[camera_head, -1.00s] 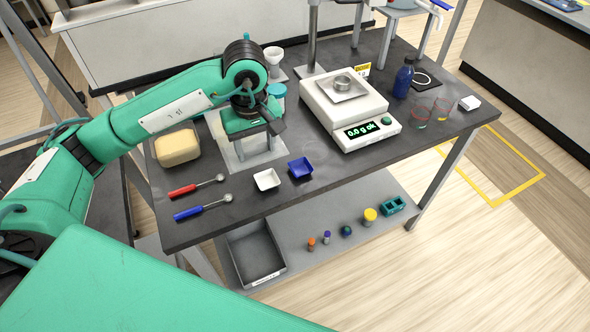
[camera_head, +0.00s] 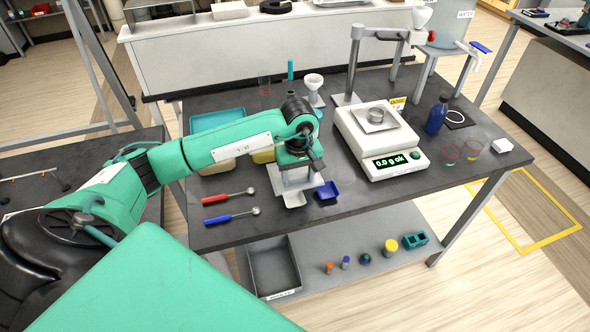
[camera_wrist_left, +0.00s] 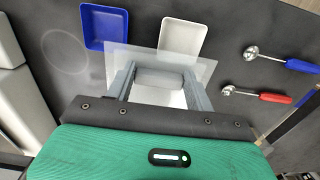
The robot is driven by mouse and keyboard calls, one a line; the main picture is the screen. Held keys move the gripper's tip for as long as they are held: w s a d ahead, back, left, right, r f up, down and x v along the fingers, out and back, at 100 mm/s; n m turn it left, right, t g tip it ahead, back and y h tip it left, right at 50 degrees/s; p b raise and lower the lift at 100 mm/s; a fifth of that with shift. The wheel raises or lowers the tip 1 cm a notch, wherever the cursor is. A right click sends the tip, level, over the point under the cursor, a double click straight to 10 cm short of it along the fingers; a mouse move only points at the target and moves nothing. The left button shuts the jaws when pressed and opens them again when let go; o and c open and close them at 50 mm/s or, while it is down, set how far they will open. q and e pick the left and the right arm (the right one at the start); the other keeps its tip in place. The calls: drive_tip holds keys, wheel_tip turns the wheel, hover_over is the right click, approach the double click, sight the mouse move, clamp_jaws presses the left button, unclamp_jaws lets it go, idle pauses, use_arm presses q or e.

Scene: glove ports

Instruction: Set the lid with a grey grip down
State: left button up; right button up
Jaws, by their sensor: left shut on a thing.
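The lid is a clear, thin plate with a grey grip (camera_wrist_left: 160,78). In the head view the lid (camera_head: 291,183) is below my left gripper (camera_head: 297,172), near the front of the dark table. In the left wrist view my left gripper (camera_wrist_left: 160,84) has one finger on each side of the grey grip and is shut on it. The plate overlaps the white dish (camera_wrist_left: 184,36) and a corner of the blue dish (camera_wrist_left: 104,27) in that view. I cannot tell the gap between plate and table. My right gripper is not in view.
The white dish (camera_head: 295,199) and blue dish (camera_head: 327,191) lie close by the lid. Red (camera_head: 228,197) and blue (camera_head: 230,216) handled spoons lie to the left. The scale (camera_head: 382,143) stands to the right. A teal tray (camera_head: 216,119) is behind my arm.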

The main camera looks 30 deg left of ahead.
sight(295, 173)
use_arm(q)
drive_tip(key=shift+w+a+f+p, duration=0.65)
drive_tip(key=shift+w+a+f, duration=0.25)
drive_tip(key=shift+a, duration=0.15)
drive_tip(key=shift+w+a+f, duration=0.1)
drive_tip(key=shift+a+f, duration=0.1)
drive_tip(key=shift+f, duration=0.1)
drive_tip(key=shift+f, duration=0.15)
drive_tip(key=o, duration=0.9)
drive_tip(key=shift+o, duration=0.2)
